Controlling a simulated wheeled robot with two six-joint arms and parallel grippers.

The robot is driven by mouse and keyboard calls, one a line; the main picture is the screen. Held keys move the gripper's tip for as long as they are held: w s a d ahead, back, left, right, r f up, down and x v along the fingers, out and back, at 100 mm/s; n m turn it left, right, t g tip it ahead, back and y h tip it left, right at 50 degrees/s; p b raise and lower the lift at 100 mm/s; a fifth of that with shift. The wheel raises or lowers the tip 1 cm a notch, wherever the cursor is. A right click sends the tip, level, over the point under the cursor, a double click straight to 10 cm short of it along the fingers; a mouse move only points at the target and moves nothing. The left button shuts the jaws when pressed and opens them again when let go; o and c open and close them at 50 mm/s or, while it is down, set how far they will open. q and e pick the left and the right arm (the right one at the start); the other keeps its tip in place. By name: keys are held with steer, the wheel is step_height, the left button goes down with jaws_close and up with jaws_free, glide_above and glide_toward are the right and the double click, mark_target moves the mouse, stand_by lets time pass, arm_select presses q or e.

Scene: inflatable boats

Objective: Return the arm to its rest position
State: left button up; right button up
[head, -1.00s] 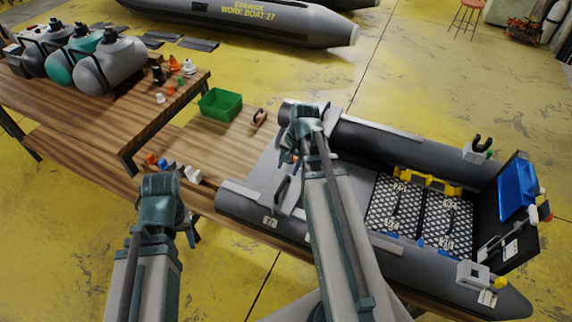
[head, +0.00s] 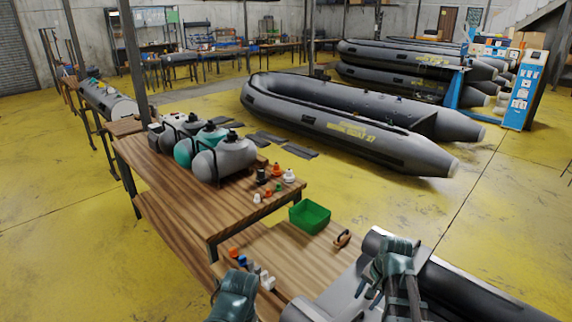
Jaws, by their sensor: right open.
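My right arm comes in at the bottom right. Its gripper (head: 372,288) is open and shows small and dark over the near grey inflatable boat (head: 455,290), with nothing visible between its fingers. I cannot tell whether it touches the boat. My left arm (head: 235,296) shows only as a teal joint at the bottom edge, in front of the low wooden bench. Its fingers cannot be made out.
A green bin (head: 309,216) and a brown-handled item (head: 342,239) lie on the low bench (head: 290,248). Small coloured fittings sit near its left side. Grey and teal tanks (head: 225,160) stand on the higher table (head: 165,182). A large grey boat (head: 350,125) lies on the yellow floor behind.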

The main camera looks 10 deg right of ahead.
steer(key=s+a+n, duration=0.3)
steer(key=a+n, duration=0.1)
steer(key=a, duration=0.4)
steer(key=s+a+n+g+h, duration=0.1)
steer(key=s+a+n, duration=0.2)
steer(key=a+n, duration=0.2)
steer(key=s+a+n+h, duration=0.1)
steer(key=s+a+n, duration=0.2)
steer(key=a, duration=0.8)
steer(key=shift+n+g, duration=0.4)
steer(key=shift+n, duration=0.4)
steer(key=shift+a+f, duration=0.1)
